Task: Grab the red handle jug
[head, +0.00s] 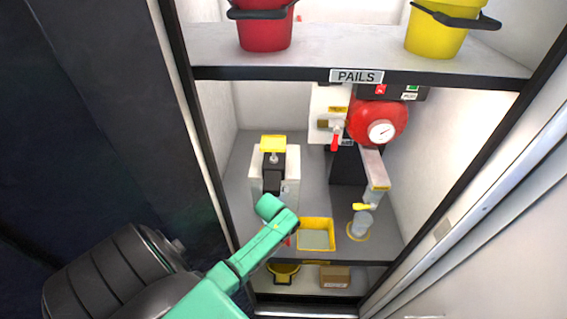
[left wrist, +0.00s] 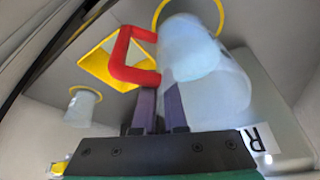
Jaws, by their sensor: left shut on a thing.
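The red handle jug (left wrist: 205,72) is a translucent pale jug with a red handle (left wrist: 123,56), seen in the left wrist view. My left gripper (left wrist: 160,98) has its two purple fingers at the lower end of the handle, close against the jug, and is shut on it. In the head view my green left arm reaches into the cabinet and hides most of the jug. Only a small red bit (head: 287,241) shows beside the arm. My right gripper is in neither view.
A yellow square tray (head: 301,235) lies just right of my arm. A clear cylinder (head: 363,222) in a yellow ring stands farther right, under the pipe of the red tank (head: 376,117). A white box unit (head: 290,165) stands behind. The PAILS shelf (head: 340,48) hangs above.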

